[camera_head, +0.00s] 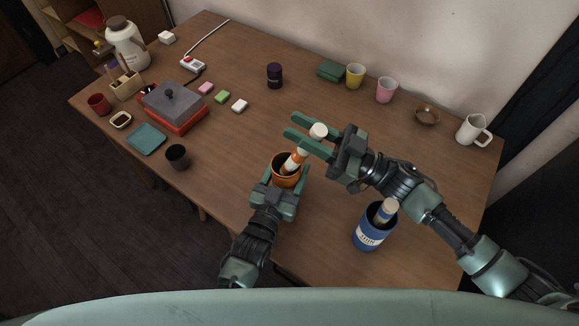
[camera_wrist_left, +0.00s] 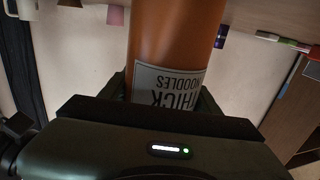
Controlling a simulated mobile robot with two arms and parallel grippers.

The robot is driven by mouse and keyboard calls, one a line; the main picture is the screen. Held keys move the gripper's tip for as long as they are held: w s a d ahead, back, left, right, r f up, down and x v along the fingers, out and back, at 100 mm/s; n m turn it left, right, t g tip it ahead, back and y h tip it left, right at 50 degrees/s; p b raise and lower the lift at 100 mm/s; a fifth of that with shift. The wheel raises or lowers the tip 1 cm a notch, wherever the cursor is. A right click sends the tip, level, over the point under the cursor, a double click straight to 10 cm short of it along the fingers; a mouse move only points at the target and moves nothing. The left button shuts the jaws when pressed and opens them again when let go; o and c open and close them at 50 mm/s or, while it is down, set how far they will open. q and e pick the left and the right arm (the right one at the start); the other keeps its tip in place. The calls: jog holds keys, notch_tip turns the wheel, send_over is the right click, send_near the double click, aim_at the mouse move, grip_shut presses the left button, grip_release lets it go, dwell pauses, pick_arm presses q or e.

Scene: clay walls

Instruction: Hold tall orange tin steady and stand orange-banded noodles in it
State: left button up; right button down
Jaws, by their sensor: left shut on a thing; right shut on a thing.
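The tall orange tin (camera_head: 276,179) stands near the middle front of the table. My left gripper (camera_head: 284,172) is shut around it, one finger on each side. In the left wrist view the tin (camera_wrist_left: 172,40) fills the middle, its white "THICK NOODLES" label upside down between the fingers. The orange-banded noodles (camera_head: 297,158) are a pale bundle with a pale top end. They lean to the right, and their lower end appears inside the tin's mouth; the bottom is hidden. My right gripper (camera_head: 291,126) is shut on the bundle near its upper end, above the tin.
A blue tin (camera_head: 367,238) with another pale bundle (camera_head: 384,212) stands at the front right, below my right arm. A dark cup (camera_head: 177,156), a teal tray (camera_head: 146,139) and a grey-lidded red pot (camera_head: 174,107) are on the left. Cups (camera_head: 355,76) line the back.

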jog(key=c, duration=1.1)
grip_release()
jog(key=shift+o, duration=0.2)
notch_tip(320, 180, up, 10)
pick_arm(q)
jog(key=o, duration=1.5)
